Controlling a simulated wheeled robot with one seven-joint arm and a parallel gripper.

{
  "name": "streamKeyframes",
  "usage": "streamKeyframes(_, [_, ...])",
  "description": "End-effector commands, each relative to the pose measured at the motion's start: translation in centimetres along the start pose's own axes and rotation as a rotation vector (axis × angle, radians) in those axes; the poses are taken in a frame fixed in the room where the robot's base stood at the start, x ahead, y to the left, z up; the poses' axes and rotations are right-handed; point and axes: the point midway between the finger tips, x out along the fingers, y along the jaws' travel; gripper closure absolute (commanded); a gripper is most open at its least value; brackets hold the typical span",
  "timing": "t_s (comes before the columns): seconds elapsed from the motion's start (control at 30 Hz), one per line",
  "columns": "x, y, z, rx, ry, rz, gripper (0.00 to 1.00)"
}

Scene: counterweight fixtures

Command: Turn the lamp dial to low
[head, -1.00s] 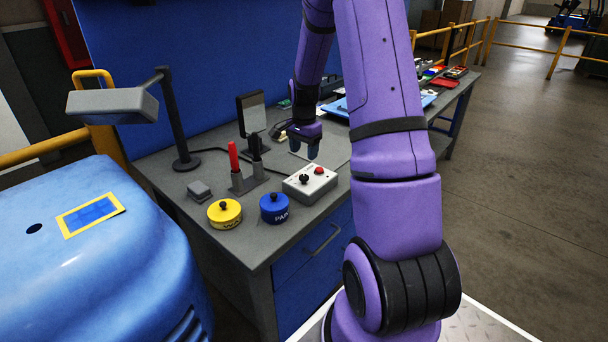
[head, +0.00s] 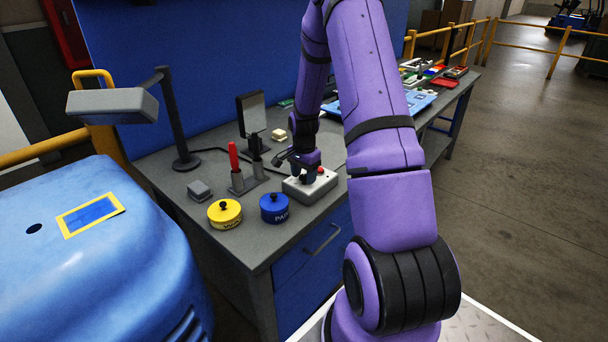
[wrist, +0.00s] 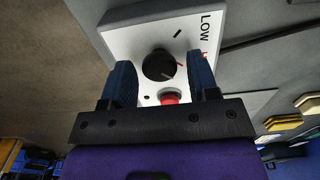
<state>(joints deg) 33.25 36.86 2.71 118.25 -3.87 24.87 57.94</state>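The lamp dial is a round black knob (wrist: 159,65) on a pale control box (head: 300,189). In the wrist view the box face (wrist: 140,37) carries the word LOW, a black tick mark, part of a red letter and a red button (wrist: 169,97). A red line shows at the knob's edge, towards the red letter. My gripper (wrist: 163,72) is open, with one blue finger on each side of the knob; I cannot tell whether they touch it. In the head view my gripper (head: 302,174) is over the box and hides the knob. The desk lamp (head: 113,104) stands at the left.
A yellow lidded pot (head: 225,216) and a blue one (head: 273,210) stand left of the box. A stand with a red handle (head: 233,156) and a dark handle is close behind. A mirror-like panel (head: 254,118) stands farther back. The worktop's front edge is near.

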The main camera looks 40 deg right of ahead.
Motion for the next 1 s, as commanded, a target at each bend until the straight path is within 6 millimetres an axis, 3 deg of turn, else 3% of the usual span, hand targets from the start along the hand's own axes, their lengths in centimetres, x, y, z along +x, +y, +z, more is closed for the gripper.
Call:
streamKeyframes(0.03, [-0.01,0.00,0.00,0.000,0.000,0.000,0.58])
streamKeyframes(0.17, [-0.02,0.00,-0.01,0.000,0.000,0.000,0.88])
streamKeyframes(0.57, [-0.02,-0.02,0.00,-0.059,0.000,0.000,0.88])
streamKeyframes(1.0, [0.00,-0.01,0.03,-0.403,-0.001,0.001,0.88])
